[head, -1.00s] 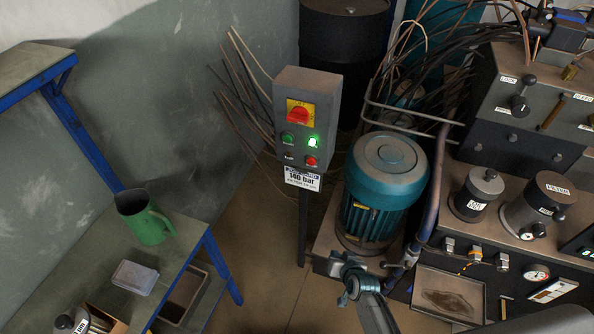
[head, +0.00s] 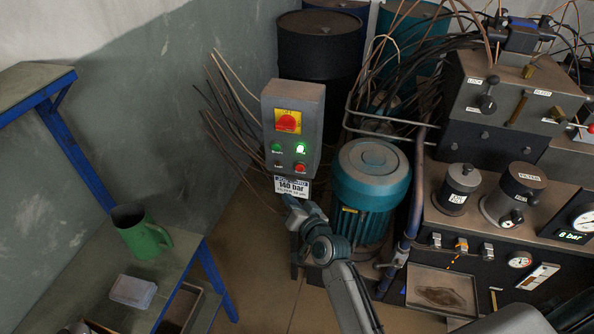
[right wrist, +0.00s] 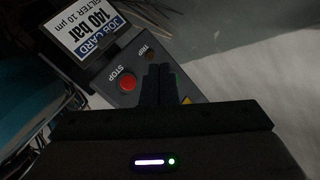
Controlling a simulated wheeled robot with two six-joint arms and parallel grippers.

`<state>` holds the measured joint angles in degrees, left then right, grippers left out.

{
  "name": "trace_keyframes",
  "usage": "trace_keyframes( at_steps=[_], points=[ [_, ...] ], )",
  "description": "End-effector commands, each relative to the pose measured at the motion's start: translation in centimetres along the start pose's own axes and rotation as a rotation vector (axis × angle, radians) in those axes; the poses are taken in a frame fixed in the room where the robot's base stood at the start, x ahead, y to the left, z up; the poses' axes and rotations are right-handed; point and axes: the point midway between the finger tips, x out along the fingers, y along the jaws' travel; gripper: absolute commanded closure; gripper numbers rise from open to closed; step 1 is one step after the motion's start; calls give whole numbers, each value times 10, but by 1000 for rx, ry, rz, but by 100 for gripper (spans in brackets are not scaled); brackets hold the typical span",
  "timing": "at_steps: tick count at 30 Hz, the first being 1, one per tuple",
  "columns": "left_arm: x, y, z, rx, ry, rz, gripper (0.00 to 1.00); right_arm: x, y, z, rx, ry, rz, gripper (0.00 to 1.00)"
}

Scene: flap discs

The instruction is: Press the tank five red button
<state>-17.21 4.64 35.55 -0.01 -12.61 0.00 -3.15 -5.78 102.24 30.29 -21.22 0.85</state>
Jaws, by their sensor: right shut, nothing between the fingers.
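A grey control box (head: 292,115) stands on a post, with a red rotary switch (head: 288,121) on a yellow plate, a green button, a lit green lamp (head: 300,148) and a red button (head: 300,167). In the right wrist view the red button (right wrist: 128,83) is labelled STOP. No tank number is readable. My right gripper (head: 289,201) is just below the box, near the job card (head: 292,187). In the right wrist view its shut, empty fingers (right wrist: 161,72) point at the box panel beside the red button, apparently not touching it. My left gripper is not in view.
A teal motor (head: 372,190) stands right of the box, with a bent pipe rail and a hydraulic unit (head: 480,215) beyond. A bench with a green jug (head: 143,236) is at left. Bare floor lies between bench and post.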

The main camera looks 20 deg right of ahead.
Motion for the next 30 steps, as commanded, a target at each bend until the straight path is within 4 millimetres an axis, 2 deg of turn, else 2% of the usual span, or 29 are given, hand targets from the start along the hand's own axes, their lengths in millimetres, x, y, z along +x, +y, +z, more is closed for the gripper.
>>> trace_keyframes(
  at_steps=[10, 24, 30],
  points=[
    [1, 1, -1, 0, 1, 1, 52, 7, 5, -4, -2, -1, 1, 100],
    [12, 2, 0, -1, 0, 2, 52, 50, 38, -34, -2, -1, 1, 100],
    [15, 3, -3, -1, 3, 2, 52, 60, 45, -42, -2, -2, 2, 100]
  ],
)
